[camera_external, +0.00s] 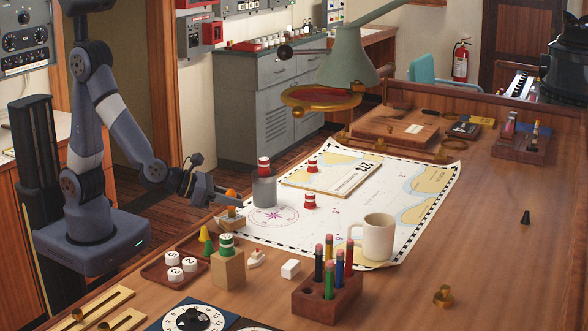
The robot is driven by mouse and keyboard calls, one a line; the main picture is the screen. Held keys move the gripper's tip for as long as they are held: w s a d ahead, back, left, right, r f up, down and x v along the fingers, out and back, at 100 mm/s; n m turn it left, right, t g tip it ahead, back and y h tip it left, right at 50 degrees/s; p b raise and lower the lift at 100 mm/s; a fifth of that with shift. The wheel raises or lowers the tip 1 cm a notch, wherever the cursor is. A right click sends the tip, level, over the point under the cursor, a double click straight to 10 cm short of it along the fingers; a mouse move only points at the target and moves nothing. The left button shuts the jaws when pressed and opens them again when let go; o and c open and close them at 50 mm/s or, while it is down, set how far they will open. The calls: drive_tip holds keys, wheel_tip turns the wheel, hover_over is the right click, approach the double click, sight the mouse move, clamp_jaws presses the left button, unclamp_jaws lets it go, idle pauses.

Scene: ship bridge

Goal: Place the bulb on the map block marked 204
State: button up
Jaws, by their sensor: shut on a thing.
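My gripper (232,202) reaches out from the left over the near-left corner of the chart. It is shut on a small orange, rounded thing (231,194), which looks like the bulb; the fingers hide part of it. A small brass and wooden piece (231,220) sits just below the fingers, and I cannot tell whether they touch. A flat pale map block (328,178) lies on the chart to the right of my gripper.
A grey cylinder (264,192) with a red-and-white top stands close right of my gripper. Another striped marker (310,201) and a mug (378,238) stand on the chart (415,205). A lamp (345,62) with a magnifier ring (320,97) overhangs the back. A pencil block (328,297) stands in front.

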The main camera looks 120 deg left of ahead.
drive_tip(key=shift+f+b, duration=0.25)
drive_tip(key=shift+b, duration=0.05)
drive_tip(key=o, duration=1)
drive_tip(key=shift+r, duration=0.1)
drive_tip(key=shift+c, duration=0.2)
drive_tip(key=shift+s+d+r+p, duration=0.1)
drive_tip(key=shift+d+r+p, duration=0.05)
drive_tip(key=shift+r+p, duration=0.2)
drive_tip(key=p+v, duration=0.1)
drive_tip(key=v, duration=1)
drive_tip(key=shift+s+d, duration=0.2)
drive_tip(key=shift+s, duration=0.05)
drive_tip(key=shift+f, duration=0.1)
